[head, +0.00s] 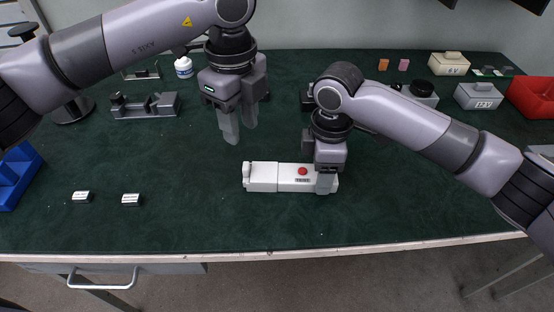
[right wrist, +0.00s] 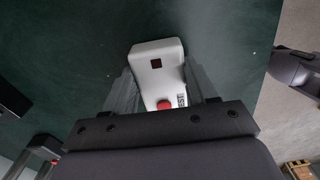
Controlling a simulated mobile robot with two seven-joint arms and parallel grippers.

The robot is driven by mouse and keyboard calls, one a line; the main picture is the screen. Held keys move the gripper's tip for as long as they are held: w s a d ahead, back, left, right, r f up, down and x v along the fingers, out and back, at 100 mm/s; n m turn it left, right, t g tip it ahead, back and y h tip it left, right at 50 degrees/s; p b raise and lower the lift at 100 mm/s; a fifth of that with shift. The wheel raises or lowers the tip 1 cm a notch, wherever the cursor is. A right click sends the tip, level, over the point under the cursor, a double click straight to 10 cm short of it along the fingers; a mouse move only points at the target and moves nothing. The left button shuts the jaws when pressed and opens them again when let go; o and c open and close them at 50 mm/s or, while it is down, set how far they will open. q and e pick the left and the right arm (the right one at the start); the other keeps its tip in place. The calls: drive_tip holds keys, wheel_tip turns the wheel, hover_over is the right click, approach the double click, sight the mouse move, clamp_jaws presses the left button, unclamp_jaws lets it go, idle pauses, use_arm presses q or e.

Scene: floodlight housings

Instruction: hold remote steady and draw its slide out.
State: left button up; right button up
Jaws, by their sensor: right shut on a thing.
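The white remote (head: 285,184) lies flat on the green table mat, with a red button and a small dark label on it. A seam near its left end sets off a short section with a raised tab (head: 247,171), which looks like the slide. My right gripper (head: 325,184) is shut on the remote's right end. In the right wrist view the remote (right wrist: 158,75) shows its end with a dark square window, between the two fingers. My left gripper (head: 238,134) is open and empty above the mat, up and left of the remote.
Two small silver-and-white blocks (head: 132,200) lie to the left on the mat. A grey fixture (head: 146,106), a white bottle (head: 184,67) and a blue bin (head: 16,175) stand further off. Labelled boxes (head: 478,96) and a red bin (head: 532,97) are at the right.

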sight(246, 165)
use_arm(q)
wheel_tip(246, 165, down, 10)
drive_tip(key=m, duration=1.1)
drive_tip(key=shift+r, duration=0.1)
idle(0.3)
clamp_jaws()
idle(1.3)
